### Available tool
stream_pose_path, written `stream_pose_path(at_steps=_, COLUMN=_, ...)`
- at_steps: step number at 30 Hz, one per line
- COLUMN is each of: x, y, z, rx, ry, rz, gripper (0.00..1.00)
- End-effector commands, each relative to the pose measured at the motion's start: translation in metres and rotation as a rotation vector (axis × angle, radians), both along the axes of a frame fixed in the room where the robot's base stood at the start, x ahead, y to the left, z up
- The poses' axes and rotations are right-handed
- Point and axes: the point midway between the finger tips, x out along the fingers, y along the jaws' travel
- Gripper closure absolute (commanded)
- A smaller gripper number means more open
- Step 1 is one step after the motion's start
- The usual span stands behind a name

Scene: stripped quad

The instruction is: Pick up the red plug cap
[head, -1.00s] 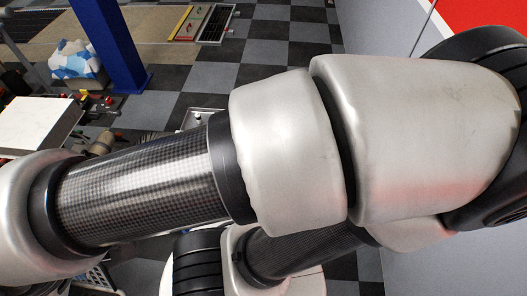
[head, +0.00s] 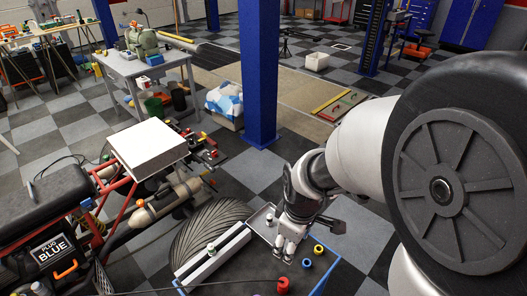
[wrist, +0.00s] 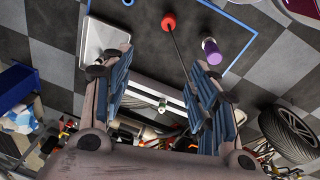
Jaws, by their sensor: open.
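A red cap-like piece (head: 283,285) stands on the dark, blue-edged work surface (head: 327,284), at the bottom of the head view. In the wrist view a round red piece (wrist: 168,22) shows near the top, with a thin dark line running from it towards my fingers. My gripper (head: 284,248) hangs over the surface, beyond the red piece and apart from it. In the wrist view my gripper (wrist: 150,72) has its two blue-grey fingers spread wide with nothing held between them. Whether the red piece is the plug cap I cannot tell for sure.
Blue (head: 307,263) and yellow (head: 318,249) pieces stand close by. A pale bar (head: 213,256) lies to the left. A purple cylinder (wrist: 211,52) shows in the wrist view.

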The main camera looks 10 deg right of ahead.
Motion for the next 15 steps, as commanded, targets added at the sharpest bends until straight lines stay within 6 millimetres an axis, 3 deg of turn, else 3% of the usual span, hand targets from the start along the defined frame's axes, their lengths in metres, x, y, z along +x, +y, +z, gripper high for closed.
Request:
stream_pose_path(at_steps=1, x=0.004, y=0.001, z=-0.026, rx=-0.008, ry=0.039, rz=0.068, gripper=0.46)
stream_pose_path(at_steps=6, x=0.012, y=0.001, z=-0.089, rx=-0.022, ry=0.101, rz=0.269, gripper=0.46)
stream_pose_path(at_steps=9, x=0.012, y=0.001, z=-0.113, rx=-0.025, ry=0.121, rz=0.342, gripper=0.46)
stream_pose_path(at_steps=15, x=0.011, y=0.001, z=-0.141, rx=-0.026, ry=0.135, rz=0.398, gripper=0.46)
